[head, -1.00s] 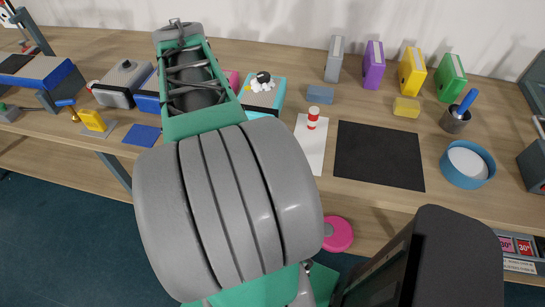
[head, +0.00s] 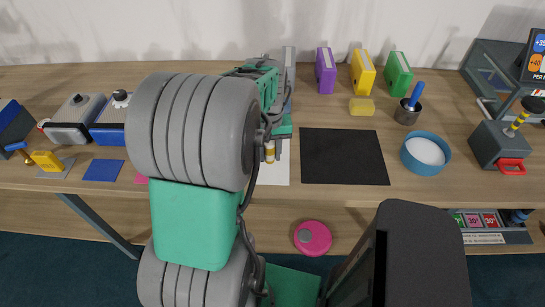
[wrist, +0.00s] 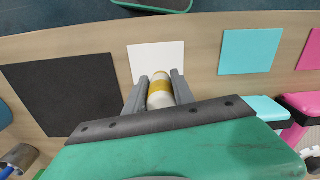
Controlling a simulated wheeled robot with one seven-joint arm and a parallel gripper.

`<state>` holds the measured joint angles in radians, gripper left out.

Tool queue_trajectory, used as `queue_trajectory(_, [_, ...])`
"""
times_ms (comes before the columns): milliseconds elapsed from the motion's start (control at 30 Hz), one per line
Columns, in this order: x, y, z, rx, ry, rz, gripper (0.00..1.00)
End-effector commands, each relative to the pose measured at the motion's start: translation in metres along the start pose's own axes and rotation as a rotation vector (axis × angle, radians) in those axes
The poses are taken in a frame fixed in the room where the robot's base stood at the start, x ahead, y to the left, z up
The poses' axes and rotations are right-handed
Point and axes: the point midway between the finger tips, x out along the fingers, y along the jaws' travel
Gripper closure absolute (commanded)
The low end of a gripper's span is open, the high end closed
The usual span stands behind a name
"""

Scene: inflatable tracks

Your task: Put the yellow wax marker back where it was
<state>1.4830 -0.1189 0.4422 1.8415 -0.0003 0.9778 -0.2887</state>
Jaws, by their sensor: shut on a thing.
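The yellow wax marker (wrist: 160,92), a white cylinder with a yellow band, is between the two fingers of my gripper (wrist: 159,80) in the wrist view. The gripper is shut on it. In the head view the marker (head: 269,152) shows upright beside my arm, over the white sheet (head: 282,172). The white sheet (wrist: 155,58) lies just beyond the fingertips in the wrist view. I cannot tell whether the marker touches it. My arm hides most of the gripper and part of the sheet in the head view.
A black mat (head: 344,157) lies right of the sheet. Behind it stand purple (head: 325,72), yellow (head: 362,72) and green (head: 398,75) boxes and a yellow block (head: 361,106). A metal cup (head: 407,113) and blue bowl (head: 426,153) are further right. A cyan mat (wrist: 250,50) is nearby.

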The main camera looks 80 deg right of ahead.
Motion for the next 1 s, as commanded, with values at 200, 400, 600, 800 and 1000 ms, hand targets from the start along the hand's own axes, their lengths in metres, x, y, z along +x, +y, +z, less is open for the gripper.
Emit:
queue_trajectory(200, [0.026,0.009,-0.01,-0.001,-0.003,-0.001,1.0])
queue_trajectory(400, [0.046,0.009,-0.011,-0.001,0.002,0.001,1.0])
queue_trajectory(600, [0.048,0.009,-0.011,-0.001,0.002,0.001,1.0])
queue_trajectory(800, [0.049,0.009,-0.011,-0.001,0.002,0.0,0.61])
queue_trajectory(1000, [0.049,0.009,-0.011,-0.001,0.002,0.0,0.48])
